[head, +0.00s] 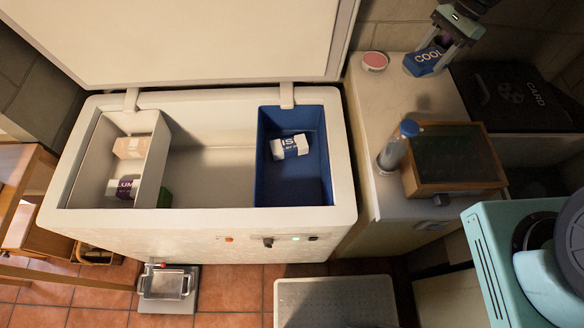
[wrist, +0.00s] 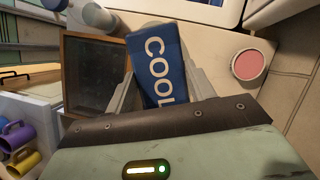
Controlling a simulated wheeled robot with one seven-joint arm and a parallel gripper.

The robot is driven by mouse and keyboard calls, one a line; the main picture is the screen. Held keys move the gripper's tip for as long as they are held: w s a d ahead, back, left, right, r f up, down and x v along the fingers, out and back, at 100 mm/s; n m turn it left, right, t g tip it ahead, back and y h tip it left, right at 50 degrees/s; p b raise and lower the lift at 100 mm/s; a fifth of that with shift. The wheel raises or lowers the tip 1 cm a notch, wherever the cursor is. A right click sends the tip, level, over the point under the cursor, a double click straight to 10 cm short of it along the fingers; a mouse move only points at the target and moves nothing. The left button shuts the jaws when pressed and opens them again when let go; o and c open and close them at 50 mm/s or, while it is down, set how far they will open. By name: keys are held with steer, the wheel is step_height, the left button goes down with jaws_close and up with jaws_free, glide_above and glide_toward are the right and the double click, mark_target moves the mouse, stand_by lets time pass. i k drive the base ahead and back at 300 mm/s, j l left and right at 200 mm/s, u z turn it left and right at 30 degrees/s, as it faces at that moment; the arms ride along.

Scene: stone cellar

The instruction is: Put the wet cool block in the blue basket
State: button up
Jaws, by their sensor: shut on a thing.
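The cool block (head: 424,62) is blue with white letters reading "COOL". My gripper (head: 440,48) is shut on it at the top right of the head view, over the counter beside the freezer. In the wrist view the cool block (wrist: 158,62) sits between the two fingers of my gripper (wrist: 155,92). I cannot tell whether it touches the counter or whether its surface is wet. The blue basket (head: 292,188) hangs inside the right end of the open chest freezer, with a white and blue packet (head: 290,147) lying in it.
The freezer (head: 200,222) has its lid (head: 180,40) raised behind it. A pale basket (head: 90,165) at its left holds packages. On the counter (head: 390,225) stand a clear bottle (head: 391,153), a wood-framed dark box (head: 455,160) and a round pink-topped tin (head: 374,61).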

mark_target(292, 188)
steer(key=k, duration=0.95)
